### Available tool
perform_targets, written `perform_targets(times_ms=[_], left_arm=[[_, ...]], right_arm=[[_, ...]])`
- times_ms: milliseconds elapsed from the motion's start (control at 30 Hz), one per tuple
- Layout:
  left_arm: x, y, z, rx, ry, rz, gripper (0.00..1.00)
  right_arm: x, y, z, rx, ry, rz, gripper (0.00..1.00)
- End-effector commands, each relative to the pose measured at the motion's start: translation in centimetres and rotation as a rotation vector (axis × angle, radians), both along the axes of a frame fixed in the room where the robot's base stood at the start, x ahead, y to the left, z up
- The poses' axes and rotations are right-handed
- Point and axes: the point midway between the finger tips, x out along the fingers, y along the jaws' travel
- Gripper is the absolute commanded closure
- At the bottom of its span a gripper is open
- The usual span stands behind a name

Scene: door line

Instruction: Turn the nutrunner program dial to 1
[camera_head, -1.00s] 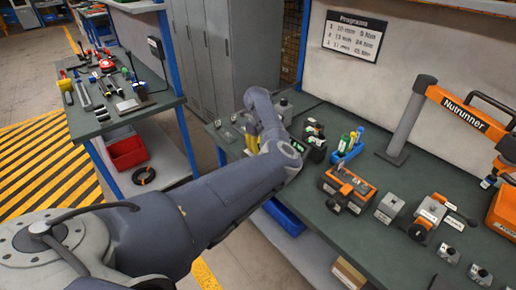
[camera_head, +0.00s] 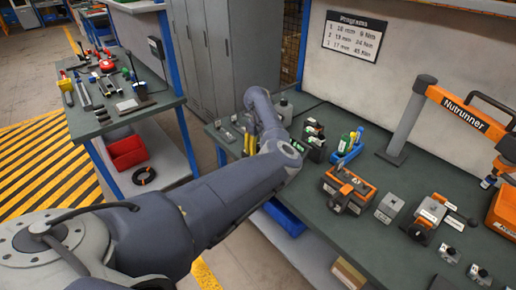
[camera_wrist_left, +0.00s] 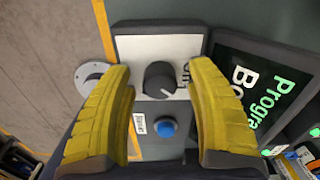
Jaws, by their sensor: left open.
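In the left wrist view the dial (camera_wrist_left: 160,79) is a round black knob on a pale control panel (camera_wrist_left: 140,45). A short white mark on the knob points to the lower right of the picture. My left gripper (camera_wrist_left: 163,100) is open, its two yellow fingers on either side of the knob with visible gaps. The right finger partly hides the lettering beside the knob. In the head view my left gripper (camera_head: 250,144) is at the bench's far left end. My own arm hides part of that area, and I cannot make out the dial there. My right gripper is not in view.
A blue button (camera_wrist_left: 167,127) sits below the knob. A dark screen (camera_wrist_left: 262,90) with green and white text stands close to its right. The programs sign (camera_head: 351,37) hangs on the wall. A blue holder (camera_head: 347,153) and the orange Nutrunner arm (camera_head: 462,115) stand farther right.

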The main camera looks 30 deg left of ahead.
Motion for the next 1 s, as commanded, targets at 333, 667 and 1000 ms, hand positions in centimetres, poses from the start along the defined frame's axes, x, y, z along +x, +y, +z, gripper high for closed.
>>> perform_targets(times_ms=[333, 667, 1000], left_arm=[[0.1, 0.0, 1.9, 0.001, -0.002, 0.002, 0.44], [0.1, 0.0, 7.6, 0.0, -0.003, 0.001, 0.44], [0.0, 0.0, 11.4, 0.0, -0.001, 0.0, 0.44]], right_arm=[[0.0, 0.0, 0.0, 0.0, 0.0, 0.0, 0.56], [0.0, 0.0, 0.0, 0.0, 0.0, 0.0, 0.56], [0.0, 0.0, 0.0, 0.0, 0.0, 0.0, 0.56]])
